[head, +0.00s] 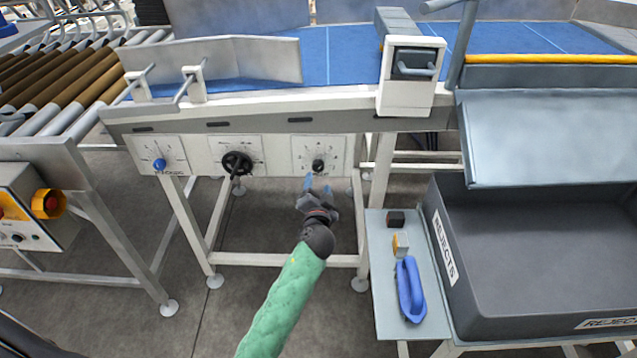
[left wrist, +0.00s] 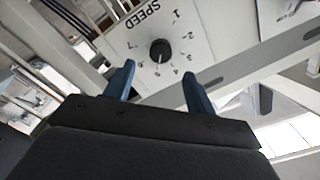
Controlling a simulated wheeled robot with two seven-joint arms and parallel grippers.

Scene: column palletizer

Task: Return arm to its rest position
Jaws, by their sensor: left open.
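My left gripper (head: 318,183) is in the middle of the head view, at the end of my green-sleeved arm. Its two blue fingers are apart and empty, just below the right-hand dial panel on the conveyor's front. In the left wrist view my left gripper (left wrist: 158,84) shows both blue fingers spread. Beyond them is a white panel marked SPEED with a small black knob (left wrist: 160,50). The same black knob (head: 318,165) shows in the head view. The fingers look apart from the knob. My right gripper is not in view.
Panels with a black handwheel (head: 237,163) and a blue knob (head: 159,164) are to the left. A small shelf (head: 388,290) holding a blue tool (head: 410,289) and small blocks stands at right, beside the grey REJECTS bin (head: 540,312). The blue conveyor (head: 340,55) runs above.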

